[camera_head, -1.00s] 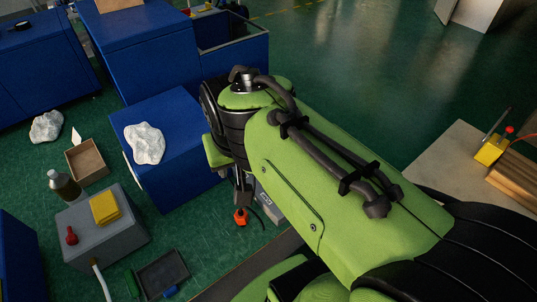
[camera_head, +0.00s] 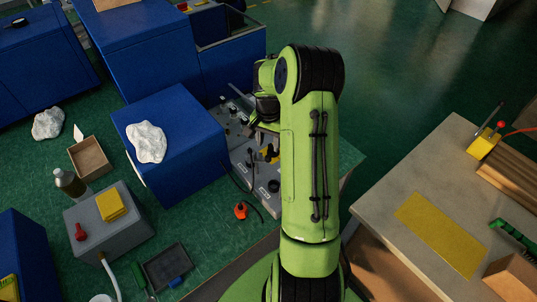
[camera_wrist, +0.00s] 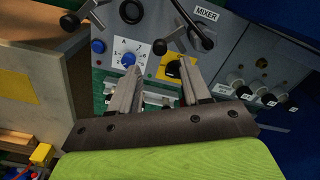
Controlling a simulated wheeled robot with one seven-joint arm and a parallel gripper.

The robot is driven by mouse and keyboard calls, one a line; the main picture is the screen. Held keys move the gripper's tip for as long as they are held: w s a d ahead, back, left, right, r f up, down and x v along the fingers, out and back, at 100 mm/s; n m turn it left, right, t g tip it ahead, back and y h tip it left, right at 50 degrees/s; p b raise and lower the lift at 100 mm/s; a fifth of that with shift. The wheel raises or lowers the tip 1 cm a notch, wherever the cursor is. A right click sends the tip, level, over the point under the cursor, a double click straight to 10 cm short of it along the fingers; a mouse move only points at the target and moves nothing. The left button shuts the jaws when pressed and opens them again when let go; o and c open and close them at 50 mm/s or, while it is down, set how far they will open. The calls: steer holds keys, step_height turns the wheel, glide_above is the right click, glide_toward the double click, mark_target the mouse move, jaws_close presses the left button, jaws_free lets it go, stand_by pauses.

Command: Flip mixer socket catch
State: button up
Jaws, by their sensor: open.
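The grey control panel (camera_wrist: 232,50) carries a "MIXER" label (camera_wrist: 205,13) in the wrist view. Several sockets with small tags (camera_wrist: 252,91) sit in a row on its right side. I cannot make out which part is the mixer socket catch. A yellow plate with a black knob (camera_wrist: 173,69) sits left of the sockets. My gripper (camera_wrist: 160,64) is open and empty, its fingers pointing at the panel. The yellow plate shows beyond the right finger. In the head view my arm partly hides the panel (camera_head: 240,158).
An orange-red item (camera_head: 240,210) lies in front. A beige table (camera_head: 375,205) is at right.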

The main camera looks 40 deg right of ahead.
mark_target(268, 156)
step_height(268, 156, down, 6)
steer(key=shift+f, duration=0.25)
steer(key=shift+a, duration=0.1)
jaws_close()
